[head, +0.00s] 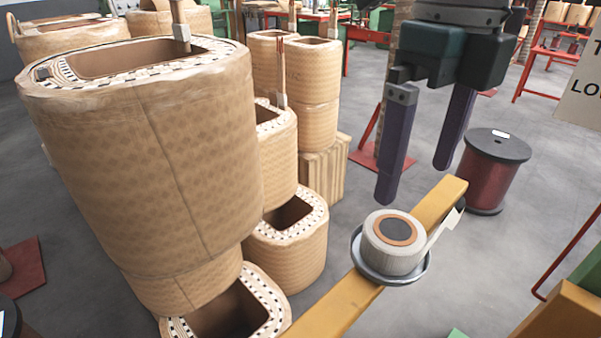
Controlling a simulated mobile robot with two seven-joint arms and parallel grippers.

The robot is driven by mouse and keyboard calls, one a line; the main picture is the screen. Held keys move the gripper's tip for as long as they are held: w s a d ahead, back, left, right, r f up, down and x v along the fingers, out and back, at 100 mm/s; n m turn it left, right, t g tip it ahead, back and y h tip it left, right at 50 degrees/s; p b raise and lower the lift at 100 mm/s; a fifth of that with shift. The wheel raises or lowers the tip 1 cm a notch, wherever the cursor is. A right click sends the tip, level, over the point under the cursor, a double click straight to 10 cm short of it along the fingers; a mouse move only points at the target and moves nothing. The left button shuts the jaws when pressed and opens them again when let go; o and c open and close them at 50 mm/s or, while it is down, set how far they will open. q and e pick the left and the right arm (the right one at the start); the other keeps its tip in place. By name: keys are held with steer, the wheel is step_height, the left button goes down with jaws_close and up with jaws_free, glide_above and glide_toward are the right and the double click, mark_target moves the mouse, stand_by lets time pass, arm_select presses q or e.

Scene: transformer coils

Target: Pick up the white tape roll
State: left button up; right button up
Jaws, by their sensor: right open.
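The white tape roll (390,258) lies flat in a shallow grey metal dish (364,270). It has a brown ring and dark centre on top. A loose tape end sticks out to the right. The dish rests on a yellow beam (335,310) that runs diagonally through the lower middle of the head view. My right gripper (413,180) hangs above and a little behind the roll, with its two purple fingers spread wide and nothing between them. The fingertips are apart from the roll. My left gripper does not show.
Large tan wrapped coils (160,170) fill the left side, and smaller ones (290,245) stand left of the beam. A dark red wire spool (493,172) stands on the floor right of my gripper. A sign (583,95) hangs at the right edge. Grey floor is open between them.

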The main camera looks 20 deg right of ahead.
mark_target(395, 230)
step_height(395, 230, down, 3)
steer(key=shift+s+a+f, duration=0.1)
steer(key=shift+s+f, duration=0.05)
steer(key=shift+f, duration=0.05)
steer(key=f, duration=0.5)
steer(key=shift+w+a+f, duration=0.1)
steer(key=shift+w+a, duration=0.05)
steer(key=shift+w, duration=0.15)
steer(key=shift+c, duration=0.2)
steer(key=c, duration=1.1)
steer(key=shift+c, duration=0.2)
